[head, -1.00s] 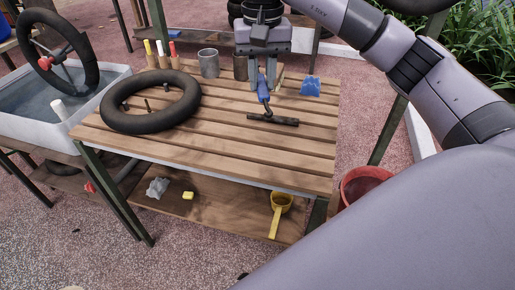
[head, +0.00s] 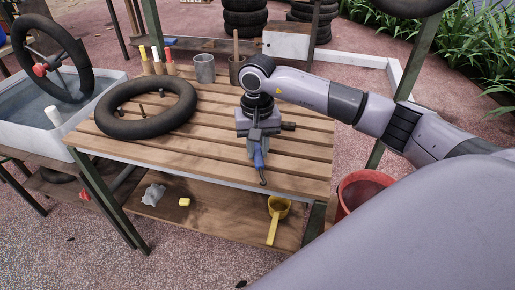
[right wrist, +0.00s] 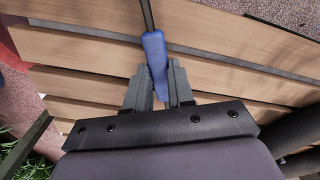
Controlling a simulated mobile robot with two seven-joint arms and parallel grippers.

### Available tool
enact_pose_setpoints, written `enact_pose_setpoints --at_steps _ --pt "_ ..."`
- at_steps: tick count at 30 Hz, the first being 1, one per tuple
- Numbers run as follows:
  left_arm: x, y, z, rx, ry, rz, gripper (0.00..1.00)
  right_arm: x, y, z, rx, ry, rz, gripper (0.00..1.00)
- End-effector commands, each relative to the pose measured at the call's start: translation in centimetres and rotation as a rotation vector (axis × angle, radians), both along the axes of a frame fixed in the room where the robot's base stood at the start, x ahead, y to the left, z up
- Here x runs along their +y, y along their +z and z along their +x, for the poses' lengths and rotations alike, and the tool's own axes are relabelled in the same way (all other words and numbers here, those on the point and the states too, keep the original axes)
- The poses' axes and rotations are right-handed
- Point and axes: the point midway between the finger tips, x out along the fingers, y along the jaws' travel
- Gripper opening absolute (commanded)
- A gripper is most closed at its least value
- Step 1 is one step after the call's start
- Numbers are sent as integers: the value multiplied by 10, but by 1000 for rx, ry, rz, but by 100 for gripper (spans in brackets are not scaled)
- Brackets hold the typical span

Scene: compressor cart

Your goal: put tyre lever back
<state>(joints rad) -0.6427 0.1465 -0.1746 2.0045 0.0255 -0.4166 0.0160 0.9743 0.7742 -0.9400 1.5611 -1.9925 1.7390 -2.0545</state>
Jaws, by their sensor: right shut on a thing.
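The tyre lever (head: 260,159) has a blue handle and a dark metal shaft. My right gripper (head: 257,146) is shut on its handle, over the front right part of the slatted bench (head: 215,157). In the head view the lever points down towards the bench's front edge; I cannot tell whether its tip touches the slats. In the right wrist view the blue handle (right wrist: 155,56) sits between the fingers (right wrist: 158,92) and the shaft runs out past the top edge. A row of wooden holders (head: 158,67) with yellow, white and red handles stands at the back left. My left gripper is out of view.
A black inner tube (head: 147,107) lies on the bench's left. A grey cup (head: 205,69) and a darker cup (head: 237,70) with a stick stand at the back. A dark bar (head: 288,126) shows beside my gripper. A water tub (head: 40,125) stands left.

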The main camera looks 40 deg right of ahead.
Motion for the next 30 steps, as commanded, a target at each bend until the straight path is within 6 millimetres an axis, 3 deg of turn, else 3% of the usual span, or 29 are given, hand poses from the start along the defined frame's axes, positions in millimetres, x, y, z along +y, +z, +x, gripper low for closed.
enact_pose_setpoints --at_steps 12,13,15,26,30 --pt "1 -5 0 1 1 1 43 0 -11 0 -2 0 0 0" --pt "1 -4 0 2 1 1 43 0 -10 0 -2 -1 0 29" --pt "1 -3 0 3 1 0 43 0 -9 0 -1 -1 0 48" --pt "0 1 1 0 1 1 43 0 -6 0 -1 -1 0 48" --pt "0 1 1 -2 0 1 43 -1 12 1 -6 -1 -1 48"
